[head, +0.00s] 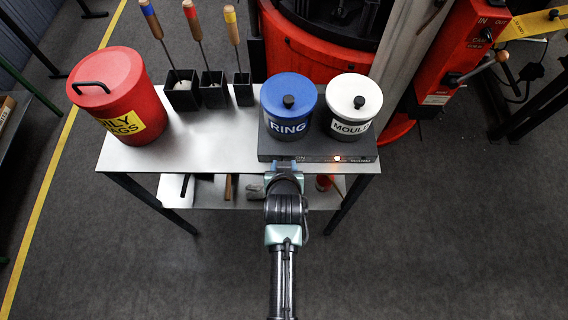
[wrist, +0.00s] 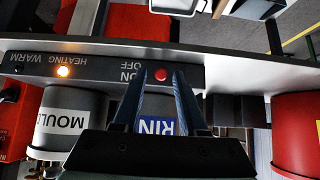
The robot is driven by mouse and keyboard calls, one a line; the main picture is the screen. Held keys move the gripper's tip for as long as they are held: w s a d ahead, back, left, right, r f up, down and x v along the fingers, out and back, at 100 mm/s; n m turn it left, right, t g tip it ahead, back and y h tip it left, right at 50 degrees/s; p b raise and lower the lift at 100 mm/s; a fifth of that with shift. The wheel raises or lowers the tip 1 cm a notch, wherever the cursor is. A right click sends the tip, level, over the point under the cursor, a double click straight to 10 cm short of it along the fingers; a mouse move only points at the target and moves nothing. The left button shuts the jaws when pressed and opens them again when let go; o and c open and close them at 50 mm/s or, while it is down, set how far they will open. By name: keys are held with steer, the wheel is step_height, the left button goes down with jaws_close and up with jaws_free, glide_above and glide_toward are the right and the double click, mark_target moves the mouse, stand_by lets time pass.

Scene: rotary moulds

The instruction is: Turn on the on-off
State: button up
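The on-off is a small round red button (wrist: 161,75) beside the words ON and OFF on the front face of a dark heater plate (wrist: 105,70). The wrist view shows it upside down. My gripper (wrist: 160,72) is open, with its two blue fingers apart and the button showing between the tips. I cannot tell whether they touch the panel. In the head view my gripper (head: 284,165) is at the front edge of the heater plate (head: 350,148) and hides the button. An orange lamp (wrist: 63,71) glows by the word HEATING; the lamp also shows in the head view (head: 337,158).
A blue RING pot (head: 288,104) and a white MOULD pot (head: 354,106) stand on the heater. A red lidded bin (head: 125,95) and black tool holders (head: 195,92) share the metal table (head: 190,155). Red machinery (head: 310,55) stands behind. Floor in front is clear.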

steer(key=v, duration=1.3)
steer(key=shift+b, duration=0.3)
